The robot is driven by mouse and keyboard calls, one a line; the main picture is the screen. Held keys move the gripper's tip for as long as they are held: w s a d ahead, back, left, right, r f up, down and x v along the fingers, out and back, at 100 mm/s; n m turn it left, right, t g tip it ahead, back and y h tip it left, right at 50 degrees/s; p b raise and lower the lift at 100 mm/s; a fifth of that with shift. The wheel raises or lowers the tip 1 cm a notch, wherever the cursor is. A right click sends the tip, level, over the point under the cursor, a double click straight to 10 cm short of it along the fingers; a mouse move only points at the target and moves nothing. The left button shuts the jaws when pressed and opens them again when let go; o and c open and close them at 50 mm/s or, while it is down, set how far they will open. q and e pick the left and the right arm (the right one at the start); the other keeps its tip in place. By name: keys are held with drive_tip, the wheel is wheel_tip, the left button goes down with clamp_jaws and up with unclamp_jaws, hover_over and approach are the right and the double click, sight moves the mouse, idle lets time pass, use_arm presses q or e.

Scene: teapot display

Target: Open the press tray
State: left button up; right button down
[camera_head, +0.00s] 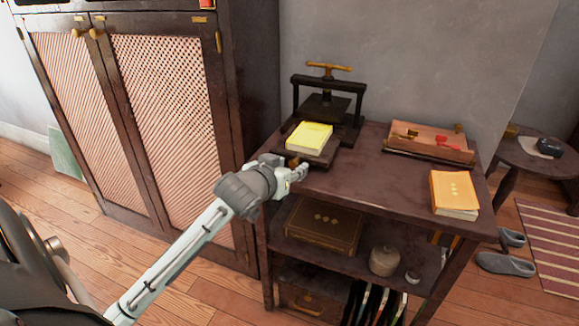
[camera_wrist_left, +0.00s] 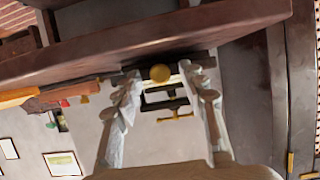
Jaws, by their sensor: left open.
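The black book press (camera_head: 327,100) with a brass T-handle (camera_head: 328,69) stands at the back left of the dark wooden table. Its dark press tray (camera_head: 322,161) sticks out toward the front and bears a yellow book (camera_head: 310,137). A small brass knob (camera_wrist_left: 160,73) is on the tray's front. My left gripper (camera_head: 299,171) is at the table's front edge, right by the tray front. In the left wrist view its two fingers are open, with the knob showing between the fingertips. I cannot tell whether they touch it. My right gripper is not in view.
A wooden box with red items (camera_head: 430,143) and an orange book (camera_head: 454,192) are on the table's right side. The tabletop (camera_head: 385,180) between is clear. A lower shelf holds a brown box (camera_head: 323,222) and a jar (camera_head: 384,261). A cabinet (camera_head: 165,110) stands left.

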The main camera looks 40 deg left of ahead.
use_arm(q)
drive_tip(key=v, duration=0.7)
drive_tip(key=shift+s, duration=0.2)
drive_tip(key=shift+d, duration=0.1)
wheel_tip(320, 180, down, 16)
drive_tip(key=s+g, duration=0.2)
drive_tip(key=g, duration=0.1)
drive_tip(key=s+d+f+m+g, duration=0.1)
drive_tip(key=s+d+f+g, duration=0.1)
drive_tip(key=s+f, duration=0.4)
drive_tip(key=s+d+f+m+g+h, duration=0.1)
drive_tip(key=s+f, duration=0.6)
drive_tip(key=f, duration=0.8)
drive_tip(key=s+d+f+m+g, duration=0.2)
drive_tip(key=s+d+f+g, duration=0.2)
drive_tip(key=s+f, duration=0.3)
wheel_tip(320, 180, down, 4)
drive_tip(key=shift+m+g+h, duration=0.3)
drive_tip(key=shift+g+h, duration=0.1)
drive_tip(key=shift+w+d, duration=0.1)
drive_tip(key=shift+d, duration=0.05)
